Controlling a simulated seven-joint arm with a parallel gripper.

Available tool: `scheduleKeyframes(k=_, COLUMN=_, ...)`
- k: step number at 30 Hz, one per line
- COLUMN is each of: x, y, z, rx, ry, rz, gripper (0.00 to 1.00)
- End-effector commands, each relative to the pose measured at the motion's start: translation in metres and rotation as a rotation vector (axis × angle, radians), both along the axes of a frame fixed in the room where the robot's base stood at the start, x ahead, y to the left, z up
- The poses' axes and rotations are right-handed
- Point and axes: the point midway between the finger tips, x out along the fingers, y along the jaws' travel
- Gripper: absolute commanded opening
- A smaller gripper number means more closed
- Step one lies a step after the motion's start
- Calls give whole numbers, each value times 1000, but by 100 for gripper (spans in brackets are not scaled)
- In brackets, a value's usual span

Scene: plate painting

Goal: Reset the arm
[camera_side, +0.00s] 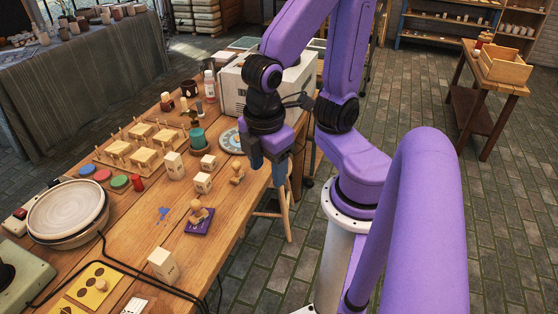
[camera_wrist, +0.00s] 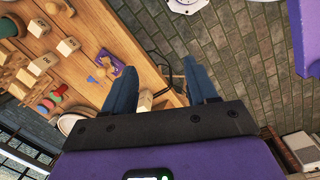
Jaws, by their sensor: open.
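My purple arm stands at the right of the wooden table (camera_side: 125,245) in the side view. My gripper (camera_side: 268,178) hangs by the table's right edge, near the patterned plate (camera_side: 232,140), with its fingers pointing down. In the wrist view my gripper (camera_wrist: 163,78) shows its blue fingers wide apart with nothing between them. Behind them are the table's edge and the paved floor (camera_wrist: 220,40). I cannot tell how high the fingertips are above the table.
A purple pad (camera_side: 199,222) with a wooden stamp, white blocks (camera_side: 173,165), a teal cup (camera_side: 197,138) and a wooden rack (camera_side: 140,146) stand on the table. A round basin (camera_side: 67,208) is at left. A white box (camera_side: 262,84) stands behind my gripper. A stool (camera_side: 280,208) is below.

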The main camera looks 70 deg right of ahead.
Motion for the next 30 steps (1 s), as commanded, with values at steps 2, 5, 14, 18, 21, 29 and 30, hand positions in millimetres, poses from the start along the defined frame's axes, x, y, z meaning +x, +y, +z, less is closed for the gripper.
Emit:
scheduleKeyframes(k=2, x=-10, y=-4, z=6, rx=63, ry=1, rz=-21, gripper=58)
scheduleKeyframes(k=5, x=-18, y=-6, z=9, rx=107, ry=6, rz=-36, gripper=58)
scheduleKeyframes(k=14, x=-21, y=-7, z=10, rx=129, ry=9, rz=-41, gripper=58)
scheduleKeyframes(k=18, x=-21, y=-7, z=10, rx=128, ry=8, rz=-41, gripper=58)
scheduleKeyframes(k=21, x=-21, y=-7, z=10, rx=128, ry=8, rz=-41, gripper=58)
scheduleKeyframes(k=29, x=-21, y=-7, z=10, rx=127, ry=7, rz=-41, gripper=58)
scheduleKeyframes(k=30, x=-21, y=-7, z=10, rx=127, ry=7, rz=-41, gripper=58)
